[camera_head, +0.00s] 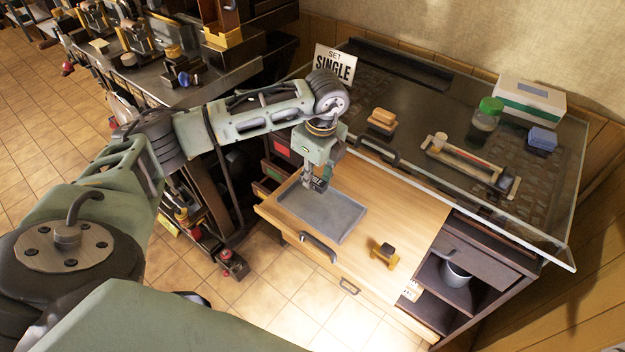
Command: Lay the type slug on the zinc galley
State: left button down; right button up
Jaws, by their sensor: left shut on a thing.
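The zinc galley (325,217) is a shallow grey tray with a low rim, lying on the light wooden surface. It looks empty where it shows. My left gripper (314,187) points down at the galley's far left end and is shut on a small dark piece, the type slug (320,184). The slug is partly hidden by the fingers. I cannot tell whether it touches the galley or hangs just above it. My right gripper is not in view.
A yellow-and-black tool (385,253) stands right of the galley. Behind is a glass-topped cabinet with a wooden-handled brush (382,119), a long tray (468,165), a green-lidded jar (487,114) and a white-and-green box (530,102). A "SET SINGLE" sign (335,66) stands at the back.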

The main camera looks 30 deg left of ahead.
pick_arm(q)
jog(key=shift+w+a+f, duration=0.25)
jog(key=shift+a+f, duration=0.05)
jog(key=shift+a, duration=0.05)
notch_tip(320, 180, down, 3)
jog(key=shift+f+p, duration=0.1)
jog(key=shift+p, duration=0.7)
jog(key=shift+f, duration=0.5)
jog(key=c, duration=1.9)
grip_release()
jog(key=shift+c, duration=0.2)
jog(key=shift+o, duration=0.4)
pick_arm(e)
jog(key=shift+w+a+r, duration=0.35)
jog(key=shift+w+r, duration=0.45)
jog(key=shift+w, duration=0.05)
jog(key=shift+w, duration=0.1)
pick_arm(q)
jog(key=shift+r, duration=0.1)
